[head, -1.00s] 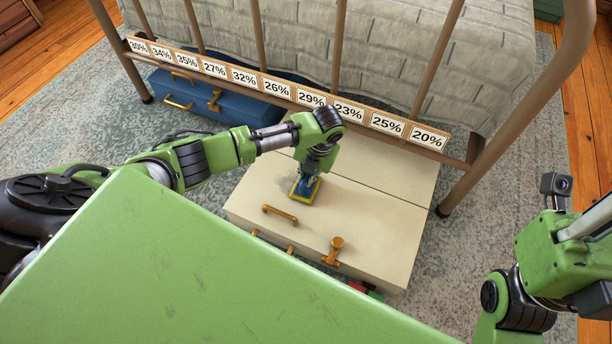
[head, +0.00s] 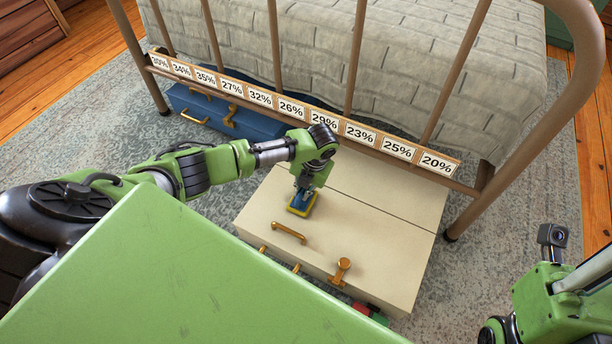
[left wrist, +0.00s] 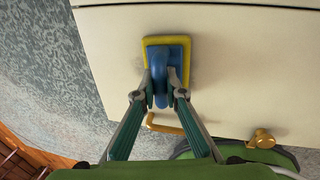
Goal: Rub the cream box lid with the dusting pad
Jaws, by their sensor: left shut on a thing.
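The cream box (head: 385,245) lies on the rug, partly under the bed's end rail. Its lid shows a brass handle (head: 288,232) and a brass latch (head: 341,270). My left gripper (head: 304,190) is shut on the blue grip of the dusting pad (head: 300,205), which has a yellow rim. The pad lies flat and appears to touch the lid, behind the handle.
A blue box (head: 225,112) lies under the bed to the left. The bed's rail carries a strip of percentage labels (head: 260,97) just behind and above my left wrist. Small red and green items (head: 370,313) lie at the cream box's front. Open rug lies to its right.

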